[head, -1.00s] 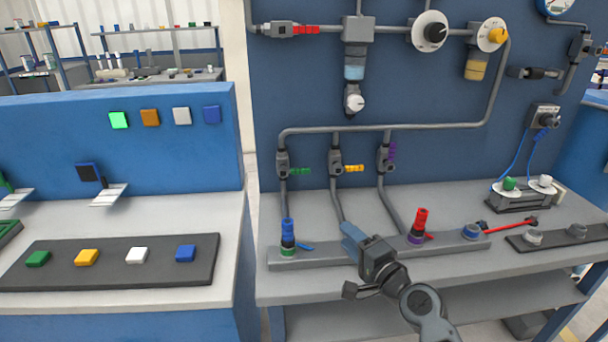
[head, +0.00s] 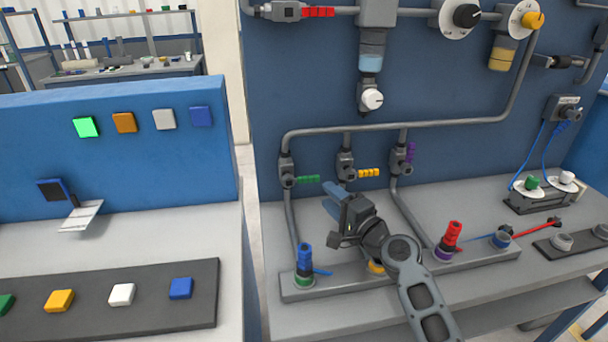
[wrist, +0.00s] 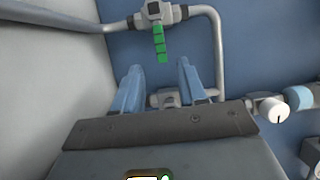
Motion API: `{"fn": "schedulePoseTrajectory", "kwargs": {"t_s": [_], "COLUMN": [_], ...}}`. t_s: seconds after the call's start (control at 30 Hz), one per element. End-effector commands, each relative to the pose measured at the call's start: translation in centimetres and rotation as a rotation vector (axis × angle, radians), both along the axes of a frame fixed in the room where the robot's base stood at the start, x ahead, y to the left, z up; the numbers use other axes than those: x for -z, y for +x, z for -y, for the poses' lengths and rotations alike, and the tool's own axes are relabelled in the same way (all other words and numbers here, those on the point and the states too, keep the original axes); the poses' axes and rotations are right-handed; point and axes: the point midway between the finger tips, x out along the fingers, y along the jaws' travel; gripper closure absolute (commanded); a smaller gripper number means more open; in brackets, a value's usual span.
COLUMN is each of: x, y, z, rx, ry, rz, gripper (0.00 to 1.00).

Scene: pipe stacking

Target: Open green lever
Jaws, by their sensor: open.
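The green lever (head: 308,179) sticks out sideways to the right from its grey valve (head: 286,171) on the left vertical pipe. In the wrist view the green lever (wrist: 160,44) is ahead of my gripper (wrist: 159,80), seen just past the gap between the two blue fingers. The fingers are spread and nothing shows between them. In the head view my gripper (head: 332,196) is just below and right of the green lever, apart from it as far as I can see.
A yellow lever (head: 369,173) and a purple lever (head: 411,153) are on neighbouring pipes to the right. Below stand a blue fitting (head: 304,259) and a red fitting (head: 453,235) on a grey rail (head: 330,287). A horizontal pipe (head: 340,131) runs above the valves.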

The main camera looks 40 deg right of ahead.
Motion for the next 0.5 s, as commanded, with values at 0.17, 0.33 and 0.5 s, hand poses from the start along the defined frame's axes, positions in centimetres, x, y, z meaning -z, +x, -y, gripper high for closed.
{"fn": "schedulePoseTrajectory", "kwargs": {"t_s": [0.17,0.33,0.5], "x": [-0.2,-0.2,-0.1], "y": [1.6,4.2,6.4], "z": [0.3,0.8,1.3], "rx": [-0.001,-0.001,-0.001], "ry": [0.0,0.0,0.0], "rz": [0.001,0.002,0.002], "gripper": [0.58,0.58,0.58]}}
